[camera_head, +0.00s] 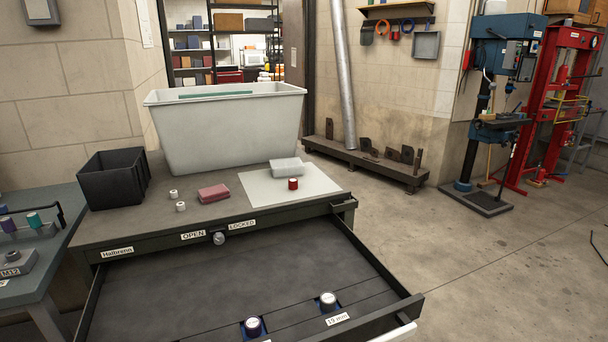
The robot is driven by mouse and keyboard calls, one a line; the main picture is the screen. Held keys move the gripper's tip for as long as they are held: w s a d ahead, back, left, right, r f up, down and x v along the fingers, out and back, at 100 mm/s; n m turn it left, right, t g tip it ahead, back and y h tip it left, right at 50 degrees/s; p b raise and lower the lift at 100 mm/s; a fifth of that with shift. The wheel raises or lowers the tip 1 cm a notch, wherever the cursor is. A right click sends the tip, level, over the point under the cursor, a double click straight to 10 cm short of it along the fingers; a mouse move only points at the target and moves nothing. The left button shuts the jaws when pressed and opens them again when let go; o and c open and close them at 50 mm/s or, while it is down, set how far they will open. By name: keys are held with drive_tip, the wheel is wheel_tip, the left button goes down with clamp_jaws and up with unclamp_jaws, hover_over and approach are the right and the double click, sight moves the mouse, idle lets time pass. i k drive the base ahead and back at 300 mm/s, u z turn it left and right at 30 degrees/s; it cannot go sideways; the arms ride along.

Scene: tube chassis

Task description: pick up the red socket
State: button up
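The red socket (293,184) is a small red cylinder with a pale top. It stands upright on a white sheet (262,189) on the right part of the workbench top (120,226). A translucent whitish block (286,167) sits just behind it. My gripper is not in view.
Left of the sheet are a dull red block (213,193) and two small white cylinders (174,194). A black bin (113,178) and a large grey tub (226,130) stand behind. Below, an open drawer (190,290) holds two sockets (328,299) near its front. A side table (30,240) adjoins left.

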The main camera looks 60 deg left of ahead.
sight(293, 182)
drive_tip(key=u, duration=0.35)
drive_tip(key=i, duration=1.15)
drive_tip(key=u, duration=1.5)
drive_tip(key=i, duration=0.8)
drive_tip(key=u, duration=1.1)
drive_tip(key=i, duration=0.2)
drive_tip(key=u, duration=0.15)
